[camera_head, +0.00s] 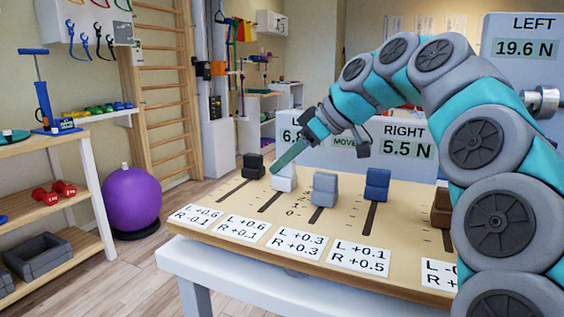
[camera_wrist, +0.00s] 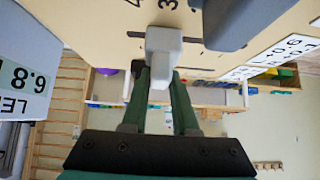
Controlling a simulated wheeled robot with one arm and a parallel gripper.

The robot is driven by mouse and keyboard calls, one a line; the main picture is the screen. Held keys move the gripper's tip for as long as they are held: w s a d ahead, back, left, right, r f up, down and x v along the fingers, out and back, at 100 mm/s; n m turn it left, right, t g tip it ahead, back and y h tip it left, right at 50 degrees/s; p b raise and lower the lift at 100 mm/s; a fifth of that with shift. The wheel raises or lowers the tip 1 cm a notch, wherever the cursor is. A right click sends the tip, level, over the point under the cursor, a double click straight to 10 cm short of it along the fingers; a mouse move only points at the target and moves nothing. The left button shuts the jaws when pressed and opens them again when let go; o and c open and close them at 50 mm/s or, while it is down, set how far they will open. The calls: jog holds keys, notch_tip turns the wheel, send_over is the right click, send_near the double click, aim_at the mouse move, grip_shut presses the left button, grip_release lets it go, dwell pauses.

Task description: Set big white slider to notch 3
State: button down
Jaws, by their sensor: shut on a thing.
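The white slider (camera_head: 284,180) stands on the tan board (camera_head: 215,203), between the black slider and the grey slider. My gripper (camera_head: 281,163) reaches down from the right and is shut on the white slider's upper part. In the wrist view the white slider (camera_wrist: 163,42) sits between the green fingertips of my gripper (camera_wrist: 160,78). Printed marks 3 (camera_wrist: 167,4) and 4 (camera_wrist: 133,4) show beside it there. The exact notch it stands at cannot be told, as the fingers and slider cover part of the slot.
A black slider (camera_head: 253,166) stands close on the left. A grey slider (camera_head: 325,189), a blue slider (camera_head: 377,184) and a brown slider (camera_head: 440,207) stand to the right. Label cards (camera_head: 243,228) line the front edge. Behind, a display (camera_head: 406,149) reads RIGHT 5.5 N.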

jog(key=c, duration=0.7)
grip_release()
jog(key=shift+v, duration=3.85)
